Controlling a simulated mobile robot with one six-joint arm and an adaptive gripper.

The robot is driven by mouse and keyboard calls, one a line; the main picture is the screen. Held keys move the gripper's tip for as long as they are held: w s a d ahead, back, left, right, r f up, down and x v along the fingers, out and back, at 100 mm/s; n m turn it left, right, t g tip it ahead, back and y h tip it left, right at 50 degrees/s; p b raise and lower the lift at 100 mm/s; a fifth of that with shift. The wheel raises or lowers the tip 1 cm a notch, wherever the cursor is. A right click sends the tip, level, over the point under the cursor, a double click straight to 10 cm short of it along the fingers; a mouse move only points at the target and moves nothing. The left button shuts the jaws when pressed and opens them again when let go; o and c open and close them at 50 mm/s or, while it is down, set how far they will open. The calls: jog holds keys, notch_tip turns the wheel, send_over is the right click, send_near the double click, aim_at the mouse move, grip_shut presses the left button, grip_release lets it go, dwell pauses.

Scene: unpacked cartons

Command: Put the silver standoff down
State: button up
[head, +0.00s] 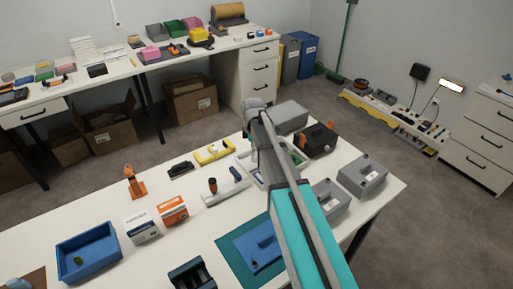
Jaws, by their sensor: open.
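I cannot make out a silver standoff; it is too small or hidden. My gripper (254,158) hangs from the grey wrist at the far end of my teal arm, over the middle of the white table (110,228). It is open, but its fingertips are largely hidden by my arm. A pale tray (243,160) with a green part lies beneath and behind it, partly covered by the arm. I cannot tell whether the gripper touches anything there.
A blue bin (88,250), two small boxes, an orange stand (135,184) and a yellow holder (214,152) stand left of my arm. Grey boxes (362,176) and a black case (316,140) stand right. A teal mat (232,246) lies in front. Bare tabletop shows at left.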

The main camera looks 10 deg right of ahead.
aim_at(254, 162)
notch_tip(254, 162, up, 8)
jog(key=p, duration=0.7)
jog(key=shift+f, duration=0.25)
dwell(0.4)
jog(key=s+d+m, duration=0.1)
jog(key=s+m, duration=1.5)
jog(key=s, duration=0.7)
jog(key=shift+s+d+m, duration=0.2)
jog(key=shift+s+m, duration=0.1)
